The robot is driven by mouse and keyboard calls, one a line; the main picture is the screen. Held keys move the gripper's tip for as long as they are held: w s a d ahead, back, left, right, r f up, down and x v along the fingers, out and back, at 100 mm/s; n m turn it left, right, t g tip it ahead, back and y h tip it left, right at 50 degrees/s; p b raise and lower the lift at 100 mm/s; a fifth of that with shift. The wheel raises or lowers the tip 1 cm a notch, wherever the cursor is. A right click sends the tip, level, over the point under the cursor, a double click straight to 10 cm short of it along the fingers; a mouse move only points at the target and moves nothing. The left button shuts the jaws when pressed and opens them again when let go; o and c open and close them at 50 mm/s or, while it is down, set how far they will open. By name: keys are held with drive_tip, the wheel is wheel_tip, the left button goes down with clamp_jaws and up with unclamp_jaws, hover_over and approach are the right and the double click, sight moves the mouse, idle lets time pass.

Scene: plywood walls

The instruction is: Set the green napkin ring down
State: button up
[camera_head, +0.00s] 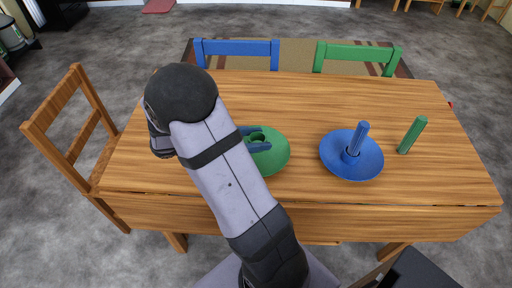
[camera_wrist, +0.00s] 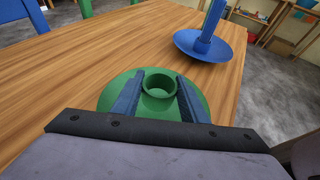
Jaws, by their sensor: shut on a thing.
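The green napkin ring (camera_wrist: 159,84) is a short open cylinder between the two blue fingers of my gripper (camera_wrist: 159,78). My gripper is shut on it from both sides. In the head view, my gripper (camera_head: 257,140) is over the left-middle of the table, and the ring is partly hidden by the fingers. A wide green dish (camera_head: 272,160) lies beneath; it also shows in the wrist view (camera_wrist: 112,96). I cannot tell whether the ring touches the dish.
A blue dish (camera_head: 338,166) with an upright blue post (camera_head: 358,138) stands to the right. The wooden table (camera_head: 310,95) is clear at the back. Blue (camera_head: 238,48), green (camera_head: 357,54) and wooden (camera_head: 72,135) chairs surround it.

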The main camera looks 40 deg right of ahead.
sight(256, 155)
drive_tip(key=shift+f, duration=0.15)
drive_tip(key=shift+f, duration=1.75)
drive_tip(key=shift+f, duration=0.15)
drive_tip(key=o, duration=1)
drive_tip(key=shift+o, duration=0.2)
drive_tip(key=shift+r, duration=0.2)
drive_tip(key=v, duration=1.2)
drive_tip(key=shift+b, duration=0.3)
